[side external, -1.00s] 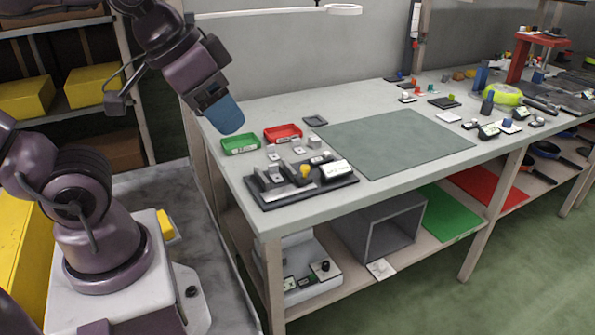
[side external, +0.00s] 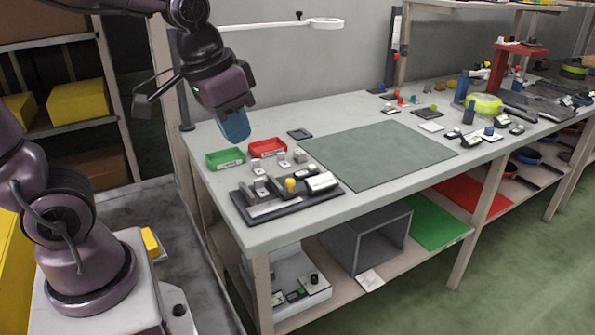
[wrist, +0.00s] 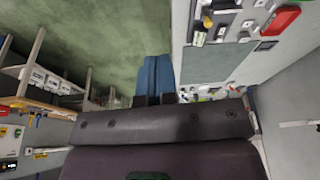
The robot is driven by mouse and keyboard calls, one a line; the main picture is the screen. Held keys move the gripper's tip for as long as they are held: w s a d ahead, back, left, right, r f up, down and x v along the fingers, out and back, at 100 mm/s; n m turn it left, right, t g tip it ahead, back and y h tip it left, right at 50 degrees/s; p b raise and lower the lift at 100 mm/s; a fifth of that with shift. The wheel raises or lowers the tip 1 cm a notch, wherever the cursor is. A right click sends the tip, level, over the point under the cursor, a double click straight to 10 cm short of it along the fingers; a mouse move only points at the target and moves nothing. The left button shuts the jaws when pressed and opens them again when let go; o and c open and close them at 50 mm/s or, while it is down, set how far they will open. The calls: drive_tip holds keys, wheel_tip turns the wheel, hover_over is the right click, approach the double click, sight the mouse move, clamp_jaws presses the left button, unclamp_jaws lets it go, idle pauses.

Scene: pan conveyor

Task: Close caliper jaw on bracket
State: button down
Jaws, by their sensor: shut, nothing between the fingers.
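The caliper fixture (side external: 287,200) is a dark base with upright grey blocks, a yellow knob (side external: 290,184) and a white display box (side external: 321,181), at the table's near left corner. Small grey metal pieces (side external: 283,165) stand at its back edge; I cannot tell which one is the bracket. The yellow knob also shows in the wrist view (wrist: 207,22). My gripper (side external: 236,130), with blue fingers, is shut and empty above the table, behind the fixture and apart from it. Its blue fingers also show in the wrist view (wrist: 154,75).
A green bin (side external: 225,160) and a red bin (side external: 267,148) stand behind the fixture, below my gripper. A grey-green mat (side external: 380,155) covers the table's middle and is clear.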

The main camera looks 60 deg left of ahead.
drive_tip(key=shift+w+a+f+n+g, duration=0.15)
drive_tip(key=shift+w+a+f+g, duration=1.65)
drive_tip(key=shift+w, duration=2.35)
drive_tip(key=shift+w+a+f+n+g, duration=0.2)
drive_tip(key=shift+w+a+f+g, duration=0.75)
drive_tip(key=shift+w+a, duration=2.45)
drive_tip(key=shift+w+a+f+n+g, duration=0.15)
drive_tip(key=shift+w+a+f+g, duration=1.1)
drive_tip(key=shift+w, duration=3.6)
drive_tip(key=shift+t+h, duration=0.4)
drive_tip(key=shift+t, duration=0.1)
drive_tip(key=x, duration=1.1)
drive_tip(key=shift+w+a+f, duration=0.1)
drive_tip(key=shift+w+a, duration=0.1)
drive_tip(key=shift+a, duration=0.15)
drive_tip(key=s, duration=0.2)
drive_tip(key=shift+s+d, duration=0.2)
drive_tip(key=shift+s, duration=0.05)
drive_tip(key=shift+s+f, duration=0.15)
drive_tip(key=shift+s, duration=0.4)
